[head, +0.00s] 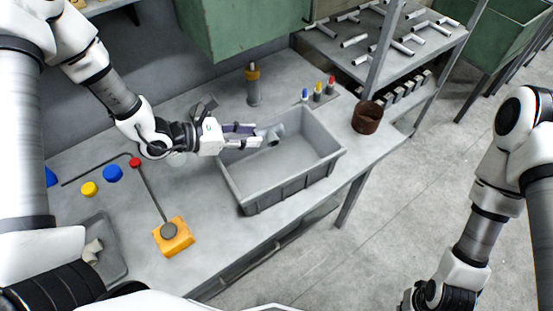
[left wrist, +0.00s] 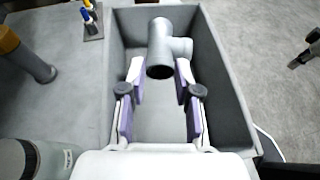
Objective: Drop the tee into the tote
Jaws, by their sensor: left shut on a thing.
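The tee (head: 272,134) is a grey pipe piece with a side branch. My left gripper (head: 257,136) is shut on it and holds it at the fingertips, over the inside of the grey tote (head: 292,187). In the left wrist view the tee (left wrist: 160,40) shows between and beyond the purple-padded fingers (left wrist: 160,82), with the tote's walls (left wrist: 228,90) around it. I cannot tell how high it is above the tote floor. My right arm is at the right of the head view, with its gripper out of sight.
Behind the tote stand a grey cylinder with an orange band (head: 253,85) and several coloured markers (head: 318,92). A brown cup (head: 367,117) stands right of it. An orange block (head: 173,237) with a rod and coloured buttons (head: 112,173) lie left. The tote floor looks empty.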

